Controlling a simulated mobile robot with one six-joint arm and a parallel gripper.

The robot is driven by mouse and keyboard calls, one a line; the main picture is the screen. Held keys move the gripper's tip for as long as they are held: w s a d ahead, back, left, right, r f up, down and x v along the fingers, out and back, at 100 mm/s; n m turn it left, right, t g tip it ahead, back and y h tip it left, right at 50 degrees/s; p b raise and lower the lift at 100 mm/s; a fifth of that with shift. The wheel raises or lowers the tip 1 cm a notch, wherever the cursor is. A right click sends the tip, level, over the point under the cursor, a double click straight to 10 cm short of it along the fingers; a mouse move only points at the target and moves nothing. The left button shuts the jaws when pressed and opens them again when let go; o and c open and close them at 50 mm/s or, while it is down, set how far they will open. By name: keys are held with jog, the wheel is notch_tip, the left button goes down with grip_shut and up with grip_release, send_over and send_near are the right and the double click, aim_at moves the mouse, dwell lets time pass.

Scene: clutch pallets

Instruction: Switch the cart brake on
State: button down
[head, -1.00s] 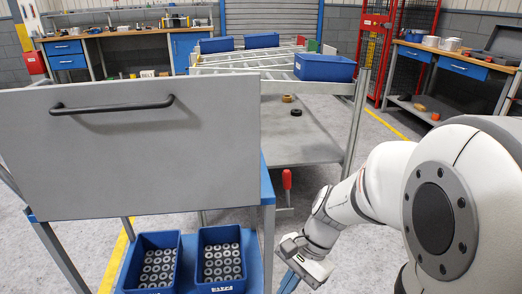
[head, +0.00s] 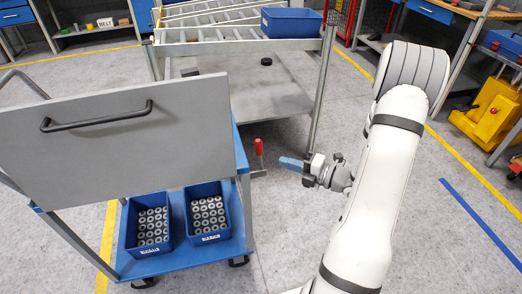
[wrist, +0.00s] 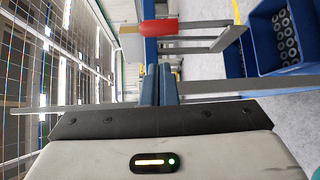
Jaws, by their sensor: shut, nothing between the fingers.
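The cart has an upright grey panel (head: 110,140) with a black handle, above a blue shelf (head: 185,262). A red-handled brake lever (head: 259,147) stands up at the cart's right side, low down, on a small grey bar. My gripper (head: 284,162) is just right of the lever at about its height, with blue fingers pointing left toward it. In the wrist view the fingers of my gripper (wrist: 158,84) are together and empty. The red handle (wrist: 160,27) shows ahead beyond the fingertips, apparently not touched.
Two blue bins (head: 149,248) (head: 208,238) of grey rings sit on the cart shelf. A roller rack (head: 232,46) stands behind, carrying a blue bin (head: 291,22). A yellow wheeled object (head: 492,108) is at the right. The floor right of the cart is open.

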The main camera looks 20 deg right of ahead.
aim_at(259, 153)
jog(key=b+x, duration=0.1)
jog(key=x, duration=0.9)
jog(key=shift+b, duration=0.35)
